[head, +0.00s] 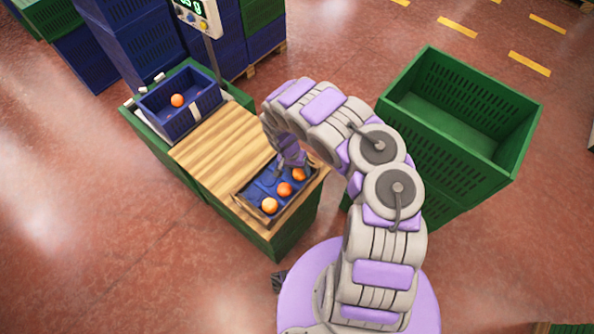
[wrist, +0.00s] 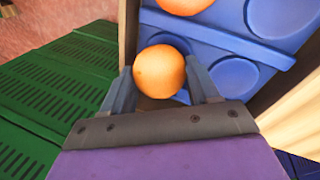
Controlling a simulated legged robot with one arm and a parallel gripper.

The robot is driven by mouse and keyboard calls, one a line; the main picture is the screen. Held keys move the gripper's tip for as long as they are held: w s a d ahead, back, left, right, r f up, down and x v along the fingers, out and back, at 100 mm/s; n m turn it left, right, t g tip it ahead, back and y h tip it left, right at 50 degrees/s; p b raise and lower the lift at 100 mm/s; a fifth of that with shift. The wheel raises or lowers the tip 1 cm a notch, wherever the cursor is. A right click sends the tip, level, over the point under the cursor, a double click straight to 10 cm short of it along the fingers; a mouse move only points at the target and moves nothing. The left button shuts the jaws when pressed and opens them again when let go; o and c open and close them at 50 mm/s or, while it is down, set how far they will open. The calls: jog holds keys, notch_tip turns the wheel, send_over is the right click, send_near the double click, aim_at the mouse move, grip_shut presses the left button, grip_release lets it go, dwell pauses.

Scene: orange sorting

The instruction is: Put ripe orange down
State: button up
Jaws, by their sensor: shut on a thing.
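My gripper (head: 294,163) is shut on an orange, with one blue finger on each side of it in the wrist view. The held orange (wrist: 159,71) is at or just above the near edge of a blue tray with round recesses (wrist: 236,77). I cannot tell whether it touches the tray. Another orange (wrist: 186,4) lies in the tray just beyond it. In the head view, two oranges (head: 269,205) (head: 284,189) lie in the tray (head: 245,203), and a third (head: 299,174) is right by my gripper, partly covered.
The tray sits on the near end of a wooden-topped table (head: 213,150). A blue crate (head: 195,117) with one orange (head: 177,100) is at its far end, beside a scale display (head: 200,15). A big empty green crate (head: 450,118) stands at the right.

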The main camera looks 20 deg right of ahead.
jog(key=shift+d+f, duration=0.1)
jog(key=shift+d, duration=0.2)
jog(key=shift+a+f+b, duration=0.1)
jog(key=shift+b, duration=0.2)
jog(key=o, duration=0.6)
jog(key=shift+a, duration=0.3)
jog(key=shift+o, duration=1)
jog(key=shift+a, duration=0.3)
jog(key=o, duration=0.3)
jog(key=shift+a+f, duration=0.1)
jog(key=shift+a, duration=0.1)
jog(key=shift+s+d, duration=0.1)
jog(key=shift+d, duration=0.35)
jog(key=shift+a, duration=0.1)
